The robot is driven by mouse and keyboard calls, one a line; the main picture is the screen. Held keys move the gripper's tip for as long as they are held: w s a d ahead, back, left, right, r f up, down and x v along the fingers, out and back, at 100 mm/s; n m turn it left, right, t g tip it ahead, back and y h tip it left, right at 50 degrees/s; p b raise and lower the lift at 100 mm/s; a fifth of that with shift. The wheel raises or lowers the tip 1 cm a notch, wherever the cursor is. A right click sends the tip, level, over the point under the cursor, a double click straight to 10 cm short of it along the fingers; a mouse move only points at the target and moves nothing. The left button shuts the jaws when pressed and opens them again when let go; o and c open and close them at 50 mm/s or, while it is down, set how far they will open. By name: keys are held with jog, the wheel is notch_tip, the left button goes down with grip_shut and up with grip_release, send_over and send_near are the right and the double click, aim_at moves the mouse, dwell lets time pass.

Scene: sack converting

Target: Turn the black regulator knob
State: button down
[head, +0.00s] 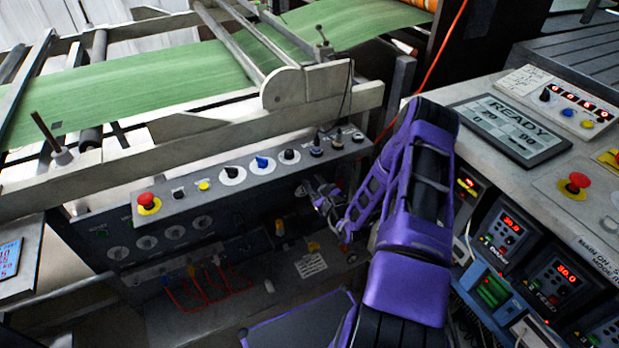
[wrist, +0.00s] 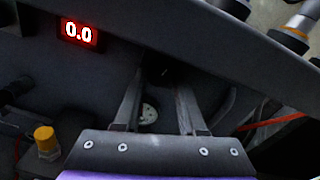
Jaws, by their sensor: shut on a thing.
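My gripper (head: 322,198) reaches down to the front face of the grey control panel in the head view, below the row of knobs. In the wrist view my gripper (wrist: 158,85) has a finger on each side of the black regulator knob (wrist: 160,71), which is dark and hard to make out against the shaded panel. The fingers are shut on it. In the head view the arm and fingers cover the knob. The direction the knob points cannot be seen.
A red display (wrist: 78,33) reading 0.0 is at upper left in the wrist view, with a yellow-capped fitting (wrist: 45,135) at lower left. In the head view, a red stop button (head: 149,202) and several knobs line the panel top. A console (head: 555,190) stands right of my arm.

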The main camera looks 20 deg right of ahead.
jog(key=shift+c, duration=2.4)
grip_release()
jog(key=shift+s, duration=0.1)
jog(key=s+d+p, duration=0.1)
jog(key=s, duration=1.6)
jog(key=shift+s+r, duration=0.15)
jog(key=shift+r, duration=0.25)
